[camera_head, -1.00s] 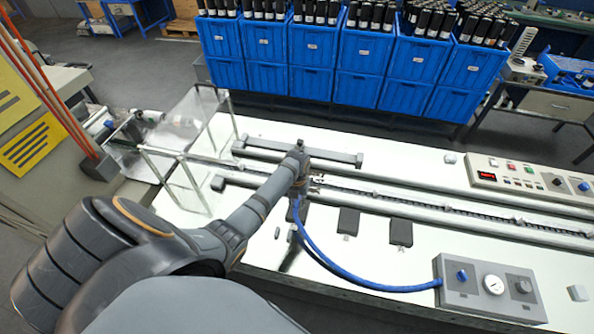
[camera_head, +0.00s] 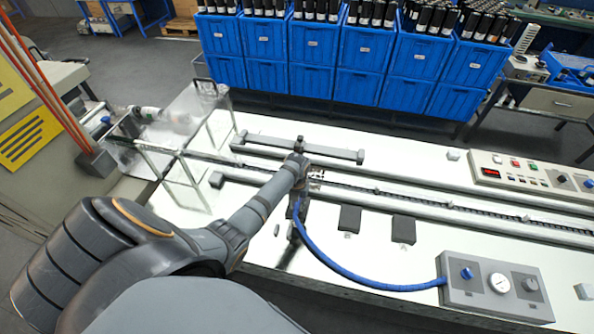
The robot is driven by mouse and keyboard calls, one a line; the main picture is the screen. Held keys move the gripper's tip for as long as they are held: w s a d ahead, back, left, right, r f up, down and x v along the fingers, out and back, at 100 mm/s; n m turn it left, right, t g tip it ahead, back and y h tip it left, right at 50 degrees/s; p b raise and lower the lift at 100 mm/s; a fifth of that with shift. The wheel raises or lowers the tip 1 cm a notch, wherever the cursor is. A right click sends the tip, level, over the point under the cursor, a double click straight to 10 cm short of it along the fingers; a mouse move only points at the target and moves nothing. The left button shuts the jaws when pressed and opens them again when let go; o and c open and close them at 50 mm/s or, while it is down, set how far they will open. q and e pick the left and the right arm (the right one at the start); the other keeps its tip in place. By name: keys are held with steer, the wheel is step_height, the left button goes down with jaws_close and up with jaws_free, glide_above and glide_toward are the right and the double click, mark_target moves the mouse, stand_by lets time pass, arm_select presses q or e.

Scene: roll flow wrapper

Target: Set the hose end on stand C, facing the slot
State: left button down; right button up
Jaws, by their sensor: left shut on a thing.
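A blue hose (camera_head: 345,271) runs in a curve from my left gripper to a grey control box. My left gripper (camera_head: 299,206) points down over the front part of the white machine table and is shut on the hose end, which is mostly hidden by the gripper. Two dark stand blocks (camera_head: 349,218) (camera_head: 403,229) sit to the right of the gripper, in front of the long rail. Another dark shape lies under the gripper, partly covered. The stand letters and the slot are too small to make out. My right gripper is out of view.
The grey box (camera_head: 495,286) with a gauge stands at the front right. A conveyor rail (camera_head: 430,204) runs behind the stands. A clear guard (camera_head: 190,130) is at the left, a button panel (camera_head: 530,172) at the right. Blue crates (camera_head: 330,85) stand behind.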

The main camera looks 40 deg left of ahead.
arm_select(q)
steer(key=shift+f, duration=0.2)
steer(key=c, duration=1.2)
jaws_free()
steer(key=shift+o, duration=0.2)
step_height(320, 180, up, 12)
steer(key=shift+s+f, duration=0.1)
steer(key=shift+f, duration=0.05)
